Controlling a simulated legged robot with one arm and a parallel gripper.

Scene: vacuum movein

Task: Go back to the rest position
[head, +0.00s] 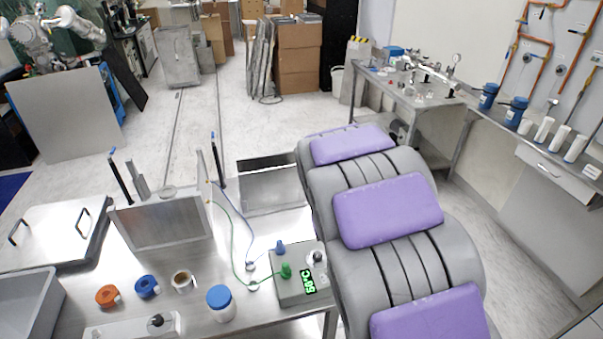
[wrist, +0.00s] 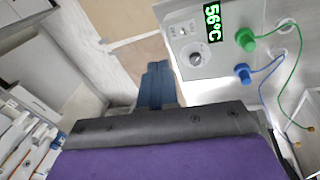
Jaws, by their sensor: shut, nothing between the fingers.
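My gripper (wrist: 157,72) shows in the wrist view as blue fingers held together, with nothing seen between them. They stick out past the dark grey edge and purple pad of my own arm. In the head view my grey and purple arm fills the lower right, and I cannot make out the fingers there. A grey control box (head: 300,285) with a green digital display lies on the metal bench just left of my arm. The box also shows in the wrist view (wrist: 180,68), up and right of the fingers, reading 56°C, with green and blue plugs.
The metal bench (head: 255,318) holds a blue-lidded jar (head: 220,305), orange (head: 107,296) and blue (head: 147,287) rolls, and a metal plate with handles (head: 50,230). A side table (head: 425,98) and a counter with blue-capped containers (head: 515,110) stand at right. Floor (head: 250,125) is clear behind.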

